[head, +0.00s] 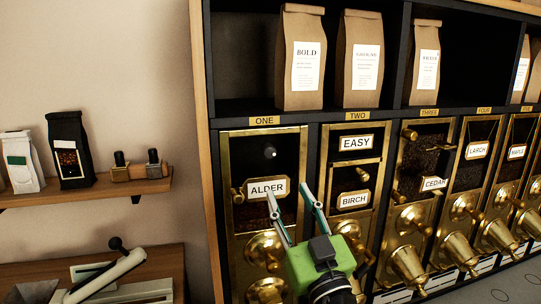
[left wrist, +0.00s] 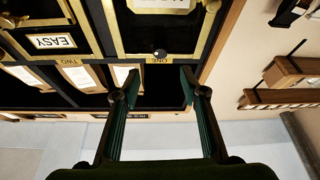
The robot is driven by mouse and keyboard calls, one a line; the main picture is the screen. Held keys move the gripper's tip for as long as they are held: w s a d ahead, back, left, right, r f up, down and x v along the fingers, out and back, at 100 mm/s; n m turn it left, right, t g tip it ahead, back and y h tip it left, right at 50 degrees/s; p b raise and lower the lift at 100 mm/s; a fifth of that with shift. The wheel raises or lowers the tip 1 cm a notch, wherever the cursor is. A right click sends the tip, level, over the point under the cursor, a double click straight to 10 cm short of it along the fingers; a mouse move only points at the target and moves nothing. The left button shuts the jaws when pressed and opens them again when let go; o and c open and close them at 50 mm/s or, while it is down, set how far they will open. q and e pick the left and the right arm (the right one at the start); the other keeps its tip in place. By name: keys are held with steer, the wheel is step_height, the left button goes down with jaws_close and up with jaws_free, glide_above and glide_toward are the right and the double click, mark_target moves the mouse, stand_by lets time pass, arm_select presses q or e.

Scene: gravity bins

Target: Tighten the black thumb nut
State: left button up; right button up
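Bin ONE (head: 235,180) has a brass frame, a dark window and an ALDER label (head: 267,188). A small round knob or stud (head: 270,152), pale at its tip, stands out from its upper window; it looks like the thumb nut. In the left wrist view, which is upside down, a small dark round knob (left wrist: 159,54) shows near the ONE plate. My left gripper (head: 287,192), green with thin fingers, is open and empty, below the knob in the head view. In the left wrist view its fingertips (left wrist: 159,78) are spread on either side of the knob's line. My right gripper is out of view.
More bins with brass spouts (head: 407,262) run right. Paper bags (head: 300,60) stand on the shelf above. A wall shelf (head: 90,190) at left holds two bags and small dark-topped items (head: 120,160). A white lever device (head: 105,275) sits lower left.

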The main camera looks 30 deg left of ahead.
mark_target(271, 155)
arm_select(q)
steer(key=p+x, duration=0.2)
steer(key=x, duration=0.2)
steer(key=p+x, duration=0.2)
steer(key=x, duration=0.2)
steer(key=p+x, duration=0.3)
steer(key=x, duration=0.1)
steer(key=shift+w+a+r, duration=0.1)
steer(key=shift+a+r, duration=0.05)
steer(key=shift+r, duration=0.3)
steer(key=shift+w+a, duration=0.35)
steer(key=shift+a, duration=0.1)
steer(key=c, duration=1.1)
